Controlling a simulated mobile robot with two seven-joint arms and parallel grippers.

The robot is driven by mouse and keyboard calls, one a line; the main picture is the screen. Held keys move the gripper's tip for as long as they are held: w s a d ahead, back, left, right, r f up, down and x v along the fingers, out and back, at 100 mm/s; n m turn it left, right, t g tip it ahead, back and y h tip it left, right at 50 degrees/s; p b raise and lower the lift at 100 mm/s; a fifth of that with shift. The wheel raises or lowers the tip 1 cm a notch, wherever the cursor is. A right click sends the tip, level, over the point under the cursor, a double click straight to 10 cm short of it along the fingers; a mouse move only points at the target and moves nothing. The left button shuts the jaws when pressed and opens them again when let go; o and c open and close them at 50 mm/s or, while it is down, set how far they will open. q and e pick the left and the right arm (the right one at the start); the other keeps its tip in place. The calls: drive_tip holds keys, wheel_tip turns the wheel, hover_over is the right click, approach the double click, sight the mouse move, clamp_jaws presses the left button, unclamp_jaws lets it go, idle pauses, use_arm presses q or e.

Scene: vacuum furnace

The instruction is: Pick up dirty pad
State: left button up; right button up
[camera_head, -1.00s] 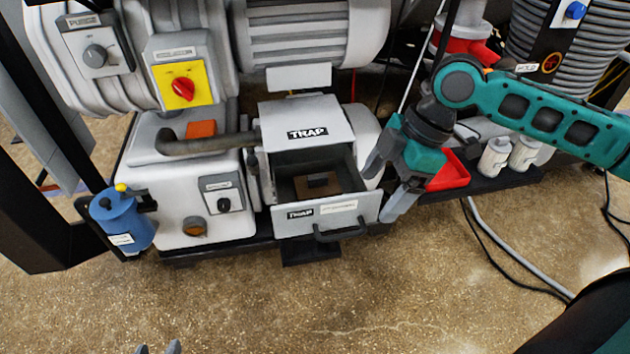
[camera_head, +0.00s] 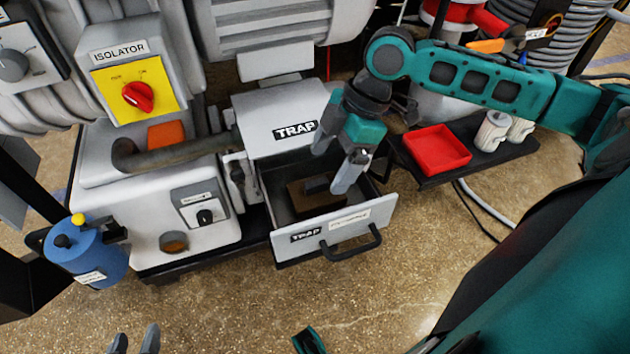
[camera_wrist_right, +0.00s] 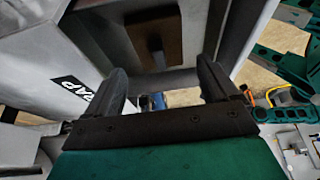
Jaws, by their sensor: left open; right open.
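The dirty pad (camera_head: 316,196) is a brown block with a dark raised handle, lying inside the open trap drawer (camera_head: 335,228). It also shows in the right wrist view (camera_wrist_right: 156,38), ahead of the fingertips. My right gripper (camera_head: 334,168) is open and empty, pointing down over the right side of the drawer, above and beside the pad. Its two fingers (camera_wrist_right: 163,75) show apart in the right wrist view, with the pad beyond them. My left gripper (camera_head: 135,340) shows only its fingertips at the bottom edge, apart and empty over the floor.
A red tray (camera_head: 437,150) and white bottles (camera_head: 492,131) stand on the dark shelf to the right. The trap housing (camera_head: 280,115) sits right behind the drawer. A blue canister (camera_head: 88,255) stands at the left. The floor in front is clear.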

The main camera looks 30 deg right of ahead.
sight(319, 181)
drive_tip(key=b+x, duration=0.2)
drive_tip(key=x, duration=0.4)
drive_tip(key=shift+w+a+f, duration=0.1)
drive_tip(key=shift+a+f, duration=0.1)
drive_tip(key=shift+f, duration=0.15)
drive_tip(key=shift+c, duration=0.7)
drive_tip(key=c, duration=0.8)
